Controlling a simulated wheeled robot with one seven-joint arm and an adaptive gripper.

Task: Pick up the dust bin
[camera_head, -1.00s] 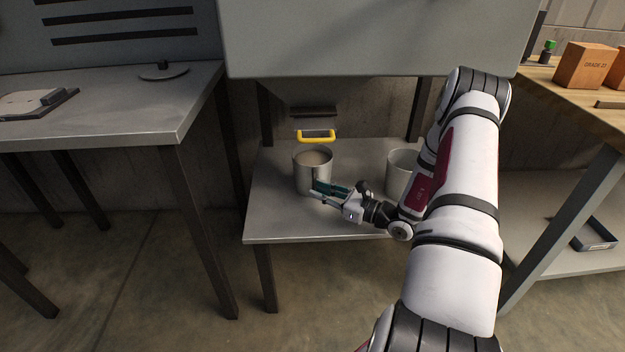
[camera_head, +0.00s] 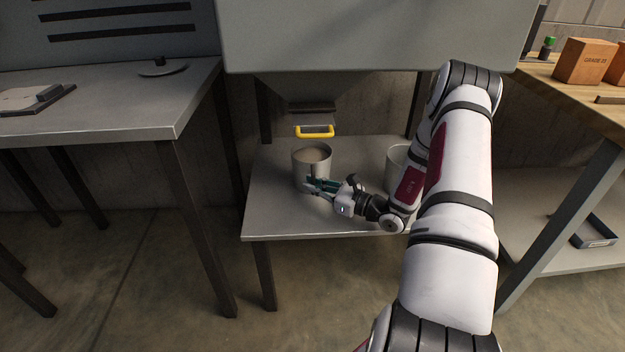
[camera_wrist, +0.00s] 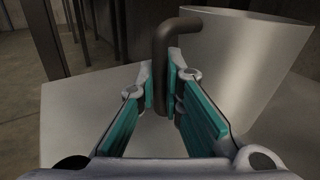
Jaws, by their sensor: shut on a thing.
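The dust bin (camera_head: 312,158) is a grey metal bucket with brownish-grey dust inside. It stands upright on the low shelf (camera_head: 275,212) under the grey hopper. In the wrist view the bin (camera_wrist: 235,55) fills the upper right, and its dark bent handle (camera_wrist: 164,75) comes down between my fingers. My gripper (camera_head: 312,186) is at the front of the bin, with its teal-padded fingers closed around the handle. In the wrist view, my gripper (camera_wrist: 165,95) has a finger on each side of the handle.
A second pale bin (camera_head: 396,160) stands to the right on the shelf, partly behind my arm. A yellow handle (camera_head: 314,131) hangs from the hopper (camera_head: 365,40) just above and behind the dust bin. Table legs stand to the left.

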